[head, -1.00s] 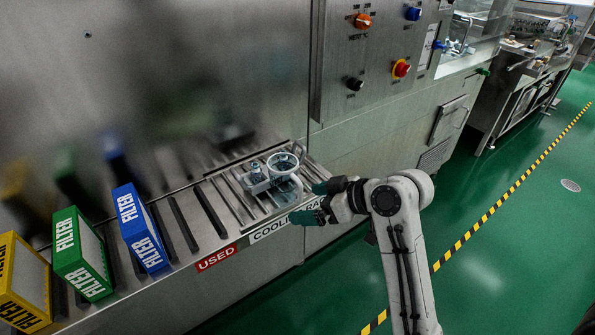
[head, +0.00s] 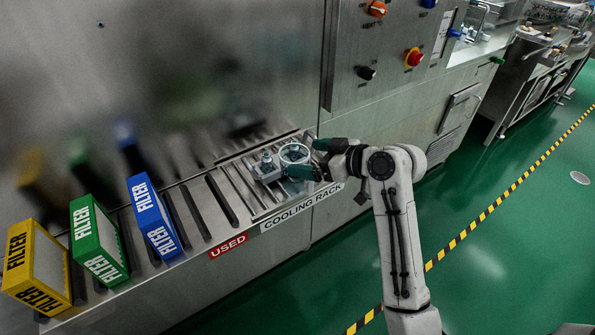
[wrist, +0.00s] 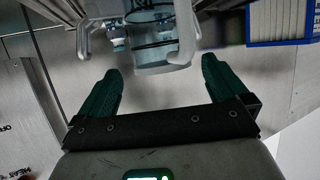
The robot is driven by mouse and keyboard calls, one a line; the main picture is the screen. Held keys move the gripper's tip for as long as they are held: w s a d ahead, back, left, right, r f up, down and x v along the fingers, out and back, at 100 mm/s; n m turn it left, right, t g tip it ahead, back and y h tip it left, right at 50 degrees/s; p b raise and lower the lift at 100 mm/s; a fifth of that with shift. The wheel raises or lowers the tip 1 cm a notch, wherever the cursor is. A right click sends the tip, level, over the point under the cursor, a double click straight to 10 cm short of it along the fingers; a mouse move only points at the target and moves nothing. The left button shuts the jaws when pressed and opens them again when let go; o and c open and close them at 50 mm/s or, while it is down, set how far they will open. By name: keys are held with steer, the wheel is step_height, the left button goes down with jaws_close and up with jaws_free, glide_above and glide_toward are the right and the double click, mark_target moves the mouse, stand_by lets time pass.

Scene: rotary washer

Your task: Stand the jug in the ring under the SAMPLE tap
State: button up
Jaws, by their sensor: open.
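The jug (head: 294,154), clear with a pale round rim, stands on the cooling rack at the front of the machine. It also shows in the wrist view (wrist: 165,55) as a see-through round body with pale handle-like parts at its sides. My gripper (head: 312,159) is open at the jug's right side. Its dark green fingers point at the jug, and in the wrist view the gripper (wrist: 160,68) has its fingertips apart with the jug's near end between and beyond them. Whether they touch it I cannot tell. I see no SAMPLE label or ring that I can make out.
A small metal fitting (head: 265,165) stands just left of the jug. The slatted cooling rack (head: 238,185) lies beneath. Yellow (head: 37,268), green (head: 98,240) and blue (head: 153,218) filters stand further left. A control panel (head: 385,45) is above right.

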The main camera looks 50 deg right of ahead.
mark_target(284, 155)
steer(key=shift+x, duration=1.9)
steer(key=shift+a, duration=0.1)
steer(key=shift+c, duration=0.4)
steer(key=c, duration=1.1)
steer(key=shift+r, duration=0.1)
